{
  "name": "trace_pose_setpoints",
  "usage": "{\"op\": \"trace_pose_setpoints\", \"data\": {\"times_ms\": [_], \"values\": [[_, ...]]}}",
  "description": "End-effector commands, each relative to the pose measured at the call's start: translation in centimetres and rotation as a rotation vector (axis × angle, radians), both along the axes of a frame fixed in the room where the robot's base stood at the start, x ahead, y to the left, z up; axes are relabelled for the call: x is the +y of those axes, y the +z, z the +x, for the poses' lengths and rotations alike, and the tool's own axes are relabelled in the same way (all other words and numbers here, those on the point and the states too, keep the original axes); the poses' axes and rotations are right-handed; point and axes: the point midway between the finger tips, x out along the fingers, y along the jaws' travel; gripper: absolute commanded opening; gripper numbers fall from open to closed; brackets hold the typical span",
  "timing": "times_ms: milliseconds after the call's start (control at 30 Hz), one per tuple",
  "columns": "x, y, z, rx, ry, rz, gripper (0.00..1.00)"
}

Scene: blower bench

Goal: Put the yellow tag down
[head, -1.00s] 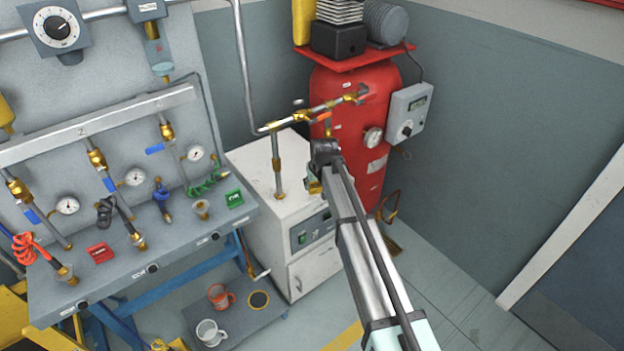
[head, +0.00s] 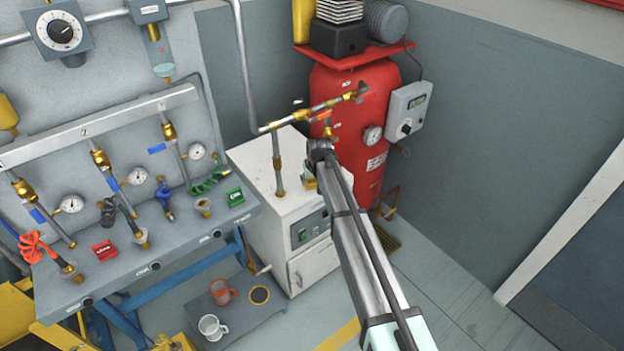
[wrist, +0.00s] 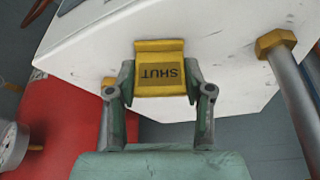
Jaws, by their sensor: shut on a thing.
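The yellow tag (wrist: 160,68), marked "SHUT", shows in the wrist view with its lettering upside down. My gripper (wrist: 160,88) is shut on it, one finger at each side edge. Behind the tag is the white top of the cabinet (wrist: 225,45); I cannot tell whether the tag touches it. In the head view my gripper (head: 311,178) is at the right side of the white cabinet (head: 262,165), in front of the red tank. My arm hides most of the gripper and tag there.
A brass-fitted pipe (head: 278,165) rises from the cabinet top and branches toward the red tank (head: 350,110). The panel bench (head: 150,255) with hoses and gauges stands at left. A low platform (head: 250,318) holds mugs. Floor at right is clear.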

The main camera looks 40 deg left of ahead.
Motion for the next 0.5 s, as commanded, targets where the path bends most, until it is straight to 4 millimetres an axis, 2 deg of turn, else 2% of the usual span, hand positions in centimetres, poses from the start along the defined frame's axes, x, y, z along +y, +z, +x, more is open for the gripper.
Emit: {"op": "trace_pose_setpoints", "data": {"times_ms": [67, 100, 133, 500], "values": [[0.00, -0.33, 0.01, 0.000, 0.000, 0.000, 0.22], [0.00, -0.22, 0.01, 0.000, 0.000, 0.000, 0.65], [-0.01, -0.21, 0.01, 0.000, 0.000, 0.000, 0.76], [0.00, 0.05, 0.00, 0.000, 0.000, 0.000, 0.76]]}}
